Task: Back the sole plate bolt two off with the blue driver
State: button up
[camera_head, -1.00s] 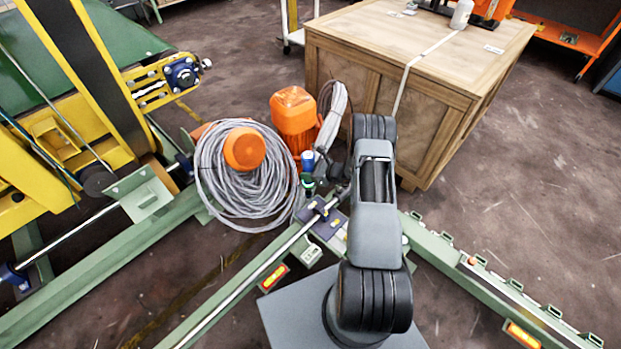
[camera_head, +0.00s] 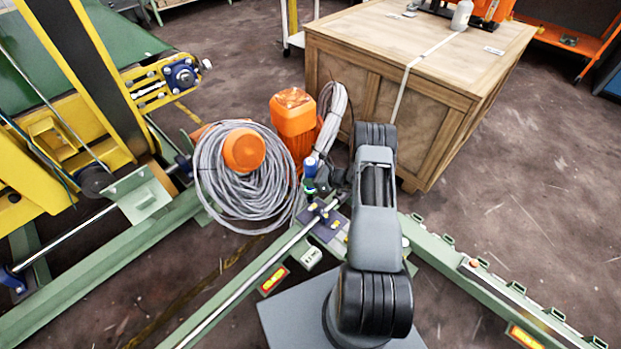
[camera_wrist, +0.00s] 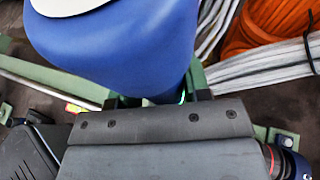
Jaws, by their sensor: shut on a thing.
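The blue driver (camera_head: 310,164) stands roughly upright just left of my arm, with its pale-topped handle uppermost. In the wrist view its blue handle (camera_wrist: 115,50) fills the upper left, close to the camera. My gripper (camera_head: 325,180) is shut on the driver, above the sole plate (camera_head: 328,229). The plate is dark blue-grey with small yellowish bolts on it. I cannot tell which of them is bolt two. The driver's tip is hidden, so I cannot tell whether it touches a bolt.
A coil of grey cable (camera_head: 240,195) with an orange cap lies left of the driver. An orange motor (camera_head: 294,115) stands behind. A wooden crate (camera_head: 440,85) is at the back right. A long green rail (camera_head: 490,285) runs to the lower right.

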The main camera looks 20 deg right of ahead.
aim_at(315, 190)
jog(key=shift+w+f+b, duration=0.1)
jog(key=shift+f+b, duration=2.55)
jog(key=shift+f, duration=0.15)
jog(key=shift+f+b, duration=0.95)
jog(key=shift+f, duration=0.15)
jog(key=shift+r, duration=0.15)
dwell(0.4)
jog(key=shift+r+p, duration=1.7)
jog(key=shift+r, duration=0.8)
